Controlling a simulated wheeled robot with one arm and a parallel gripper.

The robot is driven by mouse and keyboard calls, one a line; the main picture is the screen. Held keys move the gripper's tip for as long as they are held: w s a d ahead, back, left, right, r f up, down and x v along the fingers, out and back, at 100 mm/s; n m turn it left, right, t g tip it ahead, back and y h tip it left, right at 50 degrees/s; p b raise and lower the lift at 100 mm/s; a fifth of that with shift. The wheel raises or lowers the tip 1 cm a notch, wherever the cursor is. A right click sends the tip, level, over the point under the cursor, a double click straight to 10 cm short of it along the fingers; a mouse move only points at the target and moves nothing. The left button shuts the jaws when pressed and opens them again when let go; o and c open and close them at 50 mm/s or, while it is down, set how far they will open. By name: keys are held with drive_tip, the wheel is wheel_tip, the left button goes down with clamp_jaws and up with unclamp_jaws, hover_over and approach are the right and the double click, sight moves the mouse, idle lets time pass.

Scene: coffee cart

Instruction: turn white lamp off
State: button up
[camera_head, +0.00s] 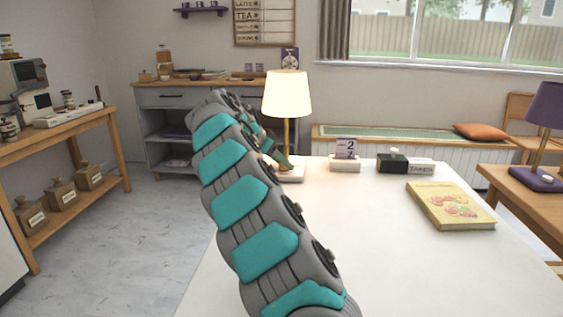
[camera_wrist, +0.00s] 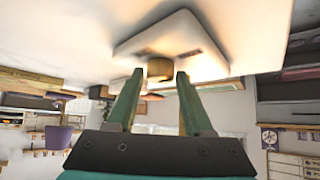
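The white lamp (camera_head: 287,92) is lit and stands upright at the far left of the white table. It has a brass pole and a white square base (camera_head: 291,174), partly hidden by my arm. In the wrist view, which looks upside down, the base (camera_wrist: 190,32) is just beyond my fingertips. The lower part of the brass pole (camera_wrist: 160,68) shows between them. I cannot make out a switch. My gripper (camera_wrist: 160,78) is open and empty, with its two green fingers apart. In the head view it (camera_head: 282,160) is low beside the lamp's pole; I cannot tell whether it touches.
A calendar block (camera_head: 346,153), a dark box (camera_head: 391,163) and a yellow book (camera_head: 450,205) are on the white table (camera_head: 400,270). A purple lamp (camera_head: 545,125) stands on a wooden table at right. The table's front middle is clear.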

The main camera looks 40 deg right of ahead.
clamp_jaws()
drive_tip(key=shift+n+t+b, duration=0.3)
drive_tip(key=shift+b, duration=0.15)
drive_tip(key=shift+s+f+n+t+b, duration=0.2)
drive_tip(key=shift+n+t+b, duration=0.55)
drive_tip(key=shift+n, duration=0.25)
drive_tip(key=n+t, duration=0.2)
drive_tip(key=n+t+y, duration=0.1)
drive_tip(key=n, duration=0.1)
drive_tip(key=shift+s+r+n+t+b, duration=0.15)
drive_tip(key=shift+r+n+t+b, duration=0.05)
drive_tip(key=shift+n+t+b, duration=0.2)
drive_tip(key=n+t+y, duration=0.1)
drive_tip(key=n, duration=0.1)
drive_tip(key=n+t+y+p, duration=0.1)
drive_tip(key=n+y, duration=0.1)
drive_tip(key=n, duration=0.1)
drive_tip(key=shift+s+d+t, duration=0.1)
drive_tip(key=shift+d+t, duration=0.1)
drive_tip(key=shift+t, duration=0.15)
drive_tip(key=shift+s+d+n+t+y+p, duration=0.15)
drive_tip(key=shift+n+t+y, duration=0.2)
drive_tip(key=shift+n+y, duration=0.85)
drive_tip(key=shift+d+n+t+y+p, duration=0.15)
drive_tip(key=shift+n+t+y, duration=0.2)
drive_tip(key=shift+n+y, duration=0.8)
drive_tip(key=shift+r+n+h, duration=0.1)
drive_tip(key=shift+n+h, duration=0.25)
drive_tip(key=shift+n, duration=0.1)
